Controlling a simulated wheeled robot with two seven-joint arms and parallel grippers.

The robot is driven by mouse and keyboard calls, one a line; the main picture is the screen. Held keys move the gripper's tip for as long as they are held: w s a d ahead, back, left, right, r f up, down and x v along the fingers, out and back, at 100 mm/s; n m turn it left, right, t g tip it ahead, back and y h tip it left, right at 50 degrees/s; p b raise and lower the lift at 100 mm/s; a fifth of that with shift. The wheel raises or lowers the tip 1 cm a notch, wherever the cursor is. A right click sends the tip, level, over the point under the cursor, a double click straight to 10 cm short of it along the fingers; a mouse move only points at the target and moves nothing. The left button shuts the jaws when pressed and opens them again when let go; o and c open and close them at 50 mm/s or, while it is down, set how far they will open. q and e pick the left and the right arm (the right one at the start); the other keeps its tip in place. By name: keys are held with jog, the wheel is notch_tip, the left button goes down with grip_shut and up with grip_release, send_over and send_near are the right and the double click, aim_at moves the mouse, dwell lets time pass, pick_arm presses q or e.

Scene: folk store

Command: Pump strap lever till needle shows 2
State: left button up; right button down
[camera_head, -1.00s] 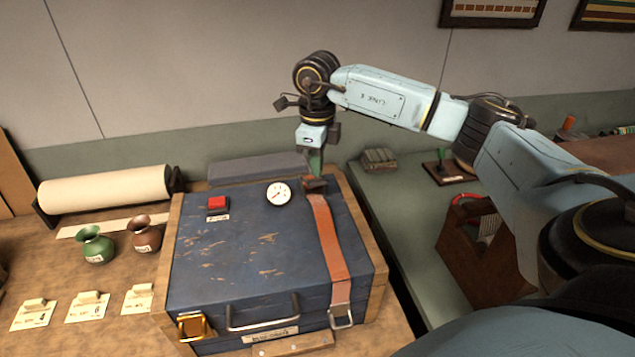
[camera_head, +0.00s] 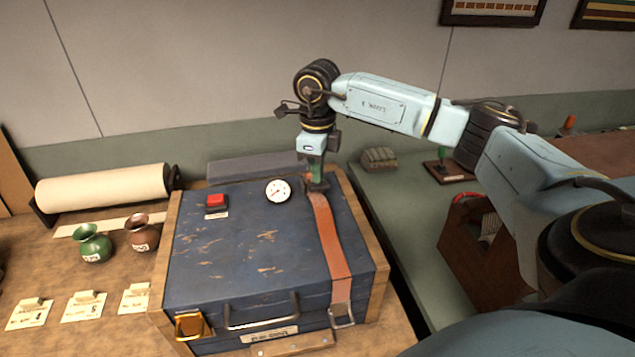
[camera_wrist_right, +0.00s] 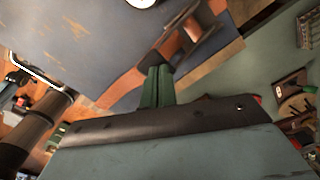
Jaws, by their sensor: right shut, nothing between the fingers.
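A worn blue case (camera_head: 235,250) in a wooden frame carries an orange strap (camera_head: 332,245) down its right side. At the strap's back end is a dark ratchet lever (camera_wrist_right: 190,28), largely hidden by my gripper in the head view. A round white gauge (camera_head: 278,190) sits on the lid left of the strap; its needle is too small to read surely. My right gripper (camera_head: 317,183) is shut and empty, its green fingertips (camera_wrist_right: 157,70) down at the strap beside the lever. Whether they touch it is unclear.
A red button (camera_head: 216,200) is on the lid, with a handle (camera_head: 262,313) and a brass latch (camera_head: 192,326) at the front. Green (camera_head: 94,244) and brown (camera_head: 142,233) vases and a paper roll (camera_head: 105,187) stand left. A wooden crate (camera_head: 470,250) stands right.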

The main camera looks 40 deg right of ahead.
jog(key=shift+s+a+f+b, duration=0.15)
jog(key=shift+f+b, duration=0.65)
jog(key=shift+f, duration=0.6)
jog(key=shift+r, duration=0.15)
notch_tip(320, 180, up, 9)
jog(key=p, duration=0.7)
